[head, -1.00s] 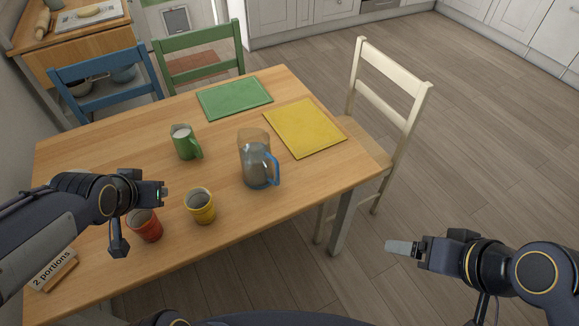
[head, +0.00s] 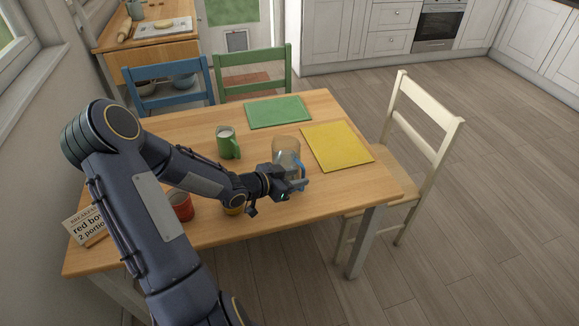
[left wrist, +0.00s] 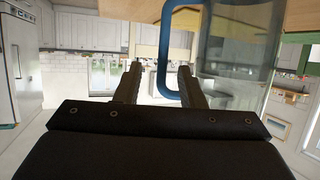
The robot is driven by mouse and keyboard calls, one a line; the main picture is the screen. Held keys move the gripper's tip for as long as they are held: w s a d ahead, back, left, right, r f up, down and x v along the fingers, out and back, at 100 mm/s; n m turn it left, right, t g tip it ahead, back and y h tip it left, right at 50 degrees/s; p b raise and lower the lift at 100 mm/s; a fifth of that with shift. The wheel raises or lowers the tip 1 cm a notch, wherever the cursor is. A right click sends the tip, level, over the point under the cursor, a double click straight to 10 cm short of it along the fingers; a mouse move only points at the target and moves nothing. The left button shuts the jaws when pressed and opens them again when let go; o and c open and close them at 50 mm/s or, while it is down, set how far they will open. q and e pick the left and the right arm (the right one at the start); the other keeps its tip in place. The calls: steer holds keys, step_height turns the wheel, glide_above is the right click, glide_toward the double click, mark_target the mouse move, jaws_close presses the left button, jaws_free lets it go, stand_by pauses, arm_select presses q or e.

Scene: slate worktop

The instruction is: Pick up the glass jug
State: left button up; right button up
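The glass jug (head: 286,150) stands on the wooden table, clear with a blue handle (head: 304,173). My left gripper (head: 298,186) is at the jug's handle side, and it hides the jug's lower part. In the left wrist view the two fingers are apart, and the blue handle (left wrist: 165,52) shows between them, close to the right finger. The jug's clear body (left wrist: 237,45) fills the upper right there. I cannot tell whether a finger touches the handle. My right gripper is in neither current view.
A green mug (head: 228,145) stands left of the jug. Green (head: 278,112) and yellow (head: 338,146) mats lie behind. A cream chair (head: 427,150) is at the right.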

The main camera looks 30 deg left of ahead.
mark_target(302, 192)
arm_select(q)
steer(key=x, duration=0.3)
steer(key=shift+w+f, duration=0.15)
steer(key=shift+w, duration=0.2)
jaws_close()
stand_by(1.0)
